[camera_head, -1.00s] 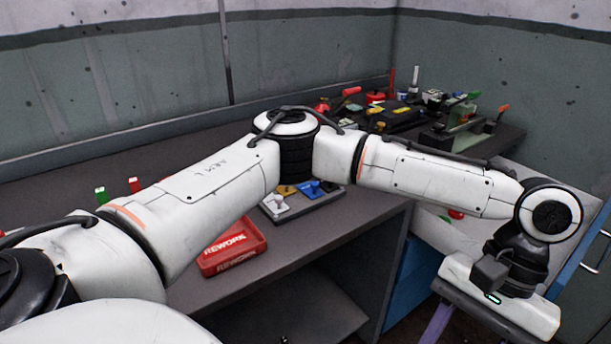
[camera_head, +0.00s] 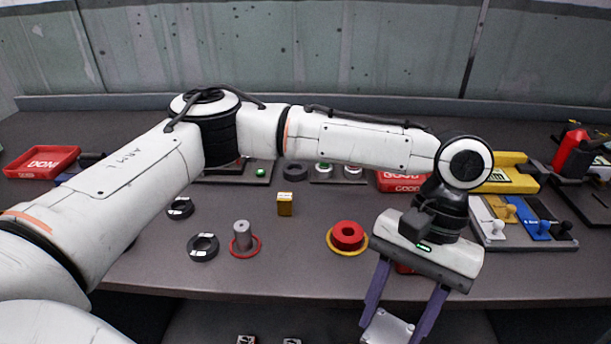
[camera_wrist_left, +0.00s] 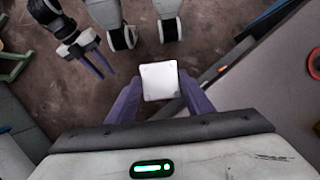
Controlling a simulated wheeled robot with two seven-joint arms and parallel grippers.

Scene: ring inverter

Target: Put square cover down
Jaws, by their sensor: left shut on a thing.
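My left gripper (camera_head: 397,322) is shut on the square cover (camera_head: 388,328), a pale, flat square plate, at the bottom of the head view. The cover also shows in the left wrist view (camera_wrist_left: 160,81), between the two purple fingers. Gripper and cover are in front of the bench's front edge, not over its top. My right gripper (camera_wrist_left: 98,62) hangs at the upper left of the left wrist view, with purple fingers. It is too small there to tell whether it is open or shut.
Bare bench lies between these parts.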

